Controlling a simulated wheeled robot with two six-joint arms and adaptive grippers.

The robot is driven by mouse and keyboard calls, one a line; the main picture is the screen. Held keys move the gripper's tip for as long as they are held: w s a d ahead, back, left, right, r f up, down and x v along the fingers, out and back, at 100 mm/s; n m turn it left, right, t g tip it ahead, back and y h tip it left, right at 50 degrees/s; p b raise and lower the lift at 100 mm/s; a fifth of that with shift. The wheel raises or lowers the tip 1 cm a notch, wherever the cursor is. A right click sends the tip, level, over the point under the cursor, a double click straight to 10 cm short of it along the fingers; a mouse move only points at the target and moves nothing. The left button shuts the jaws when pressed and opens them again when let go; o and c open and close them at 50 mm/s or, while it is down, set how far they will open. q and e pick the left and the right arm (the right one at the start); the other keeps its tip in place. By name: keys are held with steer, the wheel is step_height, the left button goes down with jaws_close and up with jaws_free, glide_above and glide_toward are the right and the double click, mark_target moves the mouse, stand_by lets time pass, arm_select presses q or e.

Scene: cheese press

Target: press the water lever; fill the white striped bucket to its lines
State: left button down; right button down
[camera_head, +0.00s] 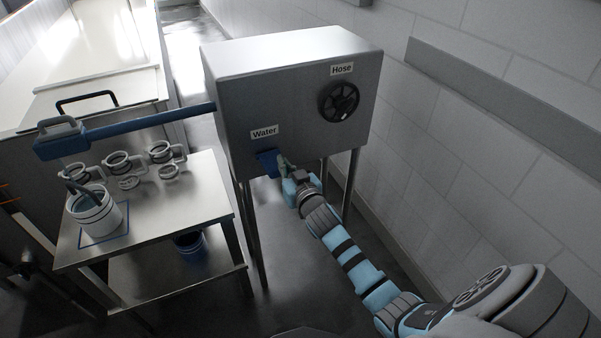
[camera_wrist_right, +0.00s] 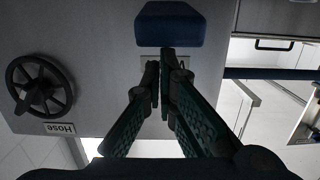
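The white striped bucket (camera_head: 96,216) stands upright on a small metal table at the left, inside a blue square outline. Its water level cannot be made out. The blue water lever (camera_head: 267,162) sits under the "Water" label on the front of a grey metal box. It also shows in the right wrist view (camera_wrist_right: 168,25). My right gripper (camera_head: 284,163) is at the lever's right side. In the wrist view its fingers (camera_wrist_right: 160,72) are together with nothing between them, just below the lever. Whether they touch it cannot be told. My left gripper is out of view.
A blue pipe (camera_head: 135,126) runs from the grey box (camera_head: 300,90) leftward above the table (camera_head: 185,210). Several metal clamp-like fittings stand behind the bucket. A black hose wheel (camera_head: 339,100) is on the box. A dark blue bucket (camera_head: 190,244) sits under the table.

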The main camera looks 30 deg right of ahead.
steer(key=s+a+b, duration=0.1)
steer(key=s, duration=0.9)
steer(key=shift+a+r, duration=0.35)
steer(key=shift+r, duration=0.05)
steer(key=shift+w, duration=0.1)
steer(key=s+d+f+n+g, duration=0.15)
steer(key=s+f+g, duration=0.35)
steer(key=f, duration=1)
steer(key=s+f+n+g, duration=0.2)
steer(key=s+f, duration=0.5)
steer(key=f, duration=0.8)
steer(key=s+a+f+g, duration=0.1)
steer(key=s+f, duration=0.4)
steer(key=s, duration=0.5)
steer(key=s+a+f+m+g+y, duration=0.1)
steer(key=s+f+g, duration=0.3)
steer(key=s, duration=0.6)
steer(key=s+a+f+g, duration=0.3)
steer(key=s+f, duration=0.4)
steer(key=s, duration=0.4)
steer(key=shift+y, duration=0.4)
steer(key=shift+s, duration=0.1)
